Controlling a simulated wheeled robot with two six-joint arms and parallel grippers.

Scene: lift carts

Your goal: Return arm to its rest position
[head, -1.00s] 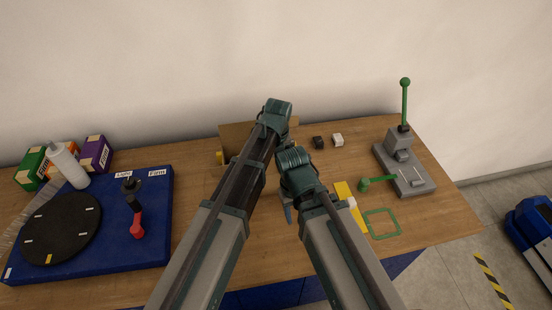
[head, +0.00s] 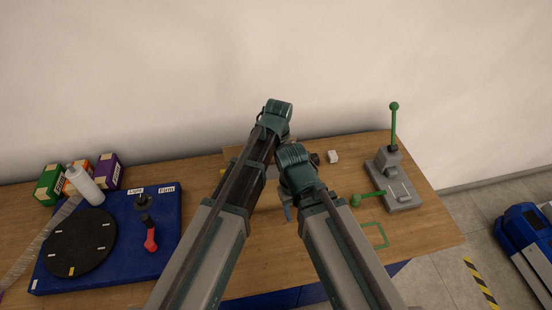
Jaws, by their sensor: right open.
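Both of my arms reach forward over the wooden table from the bottom of the head view. The right arm bends down at its elbow, and a small blue-grey part of my right gripper (head: 288,212) shows below it, just left of the forearm. It is open, with nothing seen in it; most of it is hidden behind the arm. My left gripper is hidden behind the left arm.
A lever press (head: 393,180) with a green handle stands at the right, near a green square outline (head: 374,235). A blue board (head: 165,215) with a black disc (head: 80,243) lies left. A white block (head: 333,157) sits at the back.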

